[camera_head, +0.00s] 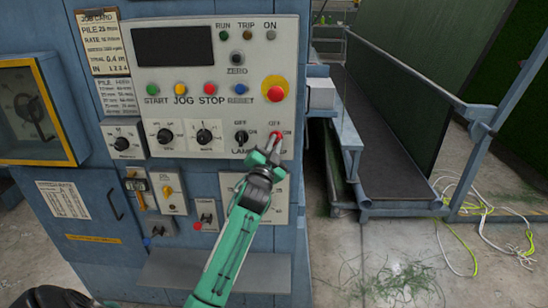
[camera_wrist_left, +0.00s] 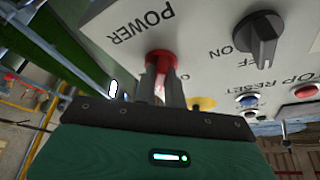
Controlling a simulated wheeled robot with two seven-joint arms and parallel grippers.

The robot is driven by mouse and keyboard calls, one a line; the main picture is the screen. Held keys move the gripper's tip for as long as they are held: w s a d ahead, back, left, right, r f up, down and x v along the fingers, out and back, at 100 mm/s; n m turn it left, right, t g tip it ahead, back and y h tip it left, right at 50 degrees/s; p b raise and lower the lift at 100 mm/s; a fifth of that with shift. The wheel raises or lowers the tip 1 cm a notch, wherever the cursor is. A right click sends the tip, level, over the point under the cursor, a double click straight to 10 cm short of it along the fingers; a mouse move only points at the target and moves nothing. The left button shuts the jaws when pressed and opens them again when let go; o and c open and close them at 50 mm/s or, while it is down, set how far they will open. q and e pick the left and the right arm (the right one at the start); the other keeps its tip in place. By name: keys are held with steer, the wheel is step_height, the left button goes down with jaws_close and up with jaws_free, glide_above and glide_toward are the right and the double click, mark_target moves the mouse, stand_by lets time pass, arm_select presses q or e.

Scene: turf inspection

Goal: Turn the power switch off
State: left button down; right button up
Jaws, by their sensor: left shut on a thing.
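The red power switch (camera_head: 277,135) sits at the lower right of the white control panel (camera_head: 180,90), with OFF printed above it and ON to its right in the head view. In the left wrist view the red switch (camera_wrist_left: 160,60) shows beside the word POWER. My left gripper (camera_head: 273,143) is shut on the switch, its two fingers (camera_wrist_left: 163,88) on either side of the red knob. The fingers and hand hide part of the switch and its label. My right gripper is not in view.
The black lamp knob (camera_head: 241,137) is close to the left of the switch. A red and yellow emergency button (camera_head: 275,89) sits above it. A grey shelf (camera_head: 213,270) juts out below the panel.

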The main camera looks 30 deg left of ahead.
arm_select(q)
steer(key=shift+w+d+f+n+g+y+b, duration=0.1)
steer(key=shift+n+g+y+b, duration=0.1)
steer(key=shift+n+y+b, duration=1.25)
steer(key=shift+f+n+g+y+b, duration=0.1)
steer(key=shift+n+g+y+b, duration=0.45)
steer(key=shift+n, duration=1.65)
steer(key=shift+w+d+n+t+y+b, duration=0.15)
steer(key=shift+n+y+b, duration=0.55)
steer(key=shift+n+b, duration=0.95)
steer(key=shift+s+a+n, duration=0.1)
steer(key=shift+n, duration=0.4)
steer(key=c, duration=1.5)
jaws_free()
steer(key=shift+r, duration=0.1)
